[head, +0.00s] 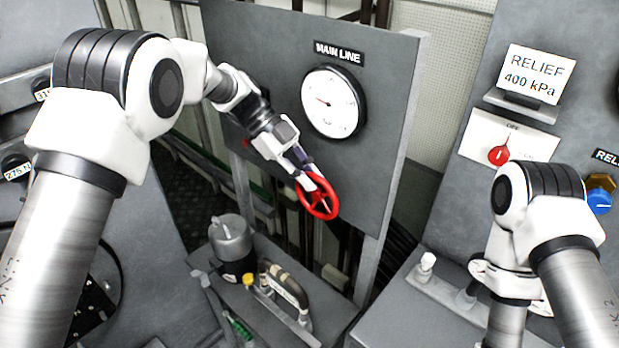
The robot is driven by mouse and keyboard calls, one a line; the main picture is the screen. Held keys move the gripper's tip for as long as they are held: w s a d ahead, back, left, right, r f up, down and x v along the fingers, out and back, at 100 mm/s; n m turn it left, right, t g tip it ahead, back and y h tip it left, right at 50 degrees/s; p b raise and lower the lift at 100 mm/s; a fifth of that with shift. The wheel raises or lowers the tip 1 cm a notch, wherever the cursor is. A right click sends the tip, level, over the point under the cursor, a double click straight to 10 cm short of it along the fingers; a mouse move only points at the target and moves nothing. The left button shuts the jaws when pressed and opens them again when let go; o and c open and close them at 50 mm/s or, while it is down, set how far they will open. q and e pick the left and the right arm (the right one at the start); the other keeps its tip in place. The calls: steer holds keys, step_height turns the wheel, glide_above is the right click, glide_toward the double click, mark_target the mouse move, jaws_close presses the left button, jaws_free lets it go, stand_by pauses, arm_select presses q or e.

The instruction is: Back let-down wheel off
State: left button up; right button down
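The red let-down wheel (331,204) is in the middle of the head view, in front of the lower part of the grey panel. My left gripper (310,185) is at the wheel, with its fingers at the upper left part of the rim. The fingers overlap the wheel, and I cannot tell whether they are closed on it. The round white gauge (331,102) under the MAIN LINE label (338,52) has a thin red needle pointing to the left. My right gripper is not in view; only my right arm shows at the lower right.
A RELIEF 400 kPa card (534,75) stands at the right above a red knob (498,155). A blue knob (599,201) is at the right edge. Below the panel are a grey cylinder (230,238) and a curved handle (287,287) on a bench.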

arm_select(q)
steer(key=shift+o, duration=1.4)
steer(key=shift+w+f, duration=0.1)
steer(key=v, duration=1.2)
